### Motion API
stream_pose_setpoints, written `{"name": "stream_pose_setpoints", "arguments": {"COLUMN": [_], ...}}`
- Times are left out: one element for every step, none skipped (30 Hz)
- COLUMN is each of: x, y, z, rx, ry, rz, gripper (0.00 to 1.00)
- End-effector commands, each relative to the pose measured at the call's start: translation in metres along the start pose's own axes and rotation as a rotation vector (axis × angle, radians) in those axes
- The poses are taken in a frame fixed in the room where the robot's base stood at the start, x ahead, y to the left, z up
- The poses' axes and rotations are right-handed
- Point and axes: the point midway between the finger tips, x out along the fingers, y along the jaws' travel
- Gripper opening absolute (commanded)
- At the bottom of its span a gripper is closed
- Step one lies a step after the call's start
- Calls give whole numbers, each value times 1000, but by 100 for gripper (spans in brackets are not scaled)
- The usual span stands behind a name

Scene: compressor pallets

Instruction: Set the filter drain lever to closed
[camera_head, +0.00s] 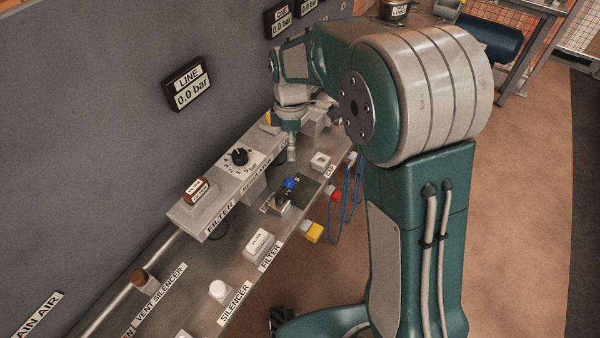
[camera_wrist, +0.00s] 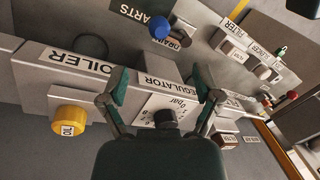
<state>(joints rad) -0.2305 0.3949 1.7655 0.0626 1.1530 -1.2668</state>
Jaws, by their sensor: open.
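The blue knob also shows at the top of the wrist view (camera_wrist: 159,29), beside a label that seems to read DRAIN. My gripper (camera_wrist: 162,88) is open and empty in the wrist view, its two green fingers apart above the regulator block. In the head view my gripper (camera_head: 291,152) hangs behind the blue knob, apart from it. The knob is outside the fingers.
The regulator dial (camera_head: 240,156) and filter block (camera_head: 200,206) stand along the wall side. A yellow OIL knob (camera_wrist: 70,120) is left of my fingers in the wrist view. A white FILTER box (camera_head: 258,243) and cup block (camera_head: 320,161) flank the lever. Blue cords hang off the shelf edge.

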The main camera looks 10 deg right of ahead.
Motion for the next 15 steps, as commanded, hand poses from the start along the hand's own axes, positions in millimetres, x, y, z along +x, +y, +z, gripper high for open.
{"name": "stream_pose_setpoints", "arguments": {"x": [4,6,8,9,12,16,20,24,31,36,42,49,55,60,68], "y": [2,3,3,3,3,2,2,2,2,2,2,2,2,2,2], "z": [-4,-5,-7,-8,-8,-9,-9,-9,-8,-7,-6,-4,-4,-4,-2], "rx": [-20,-27,-32,-34,-34,-33,-33,-32,-32,-32,-32,-32,-32,-32,-32], "ry": [-3,-5,-6,-7,-8,-9,-10,-9,-9,-8,-7,-6,-5,-5,-4], "rz": [-9,-12,-13,-14,-15,-16,-16,-16,-18,-17,-18,-17,-18,-17,-18], "gripper": [82,82,82,82,82,82,82,82,82,82,82,82,82,82,82]}}
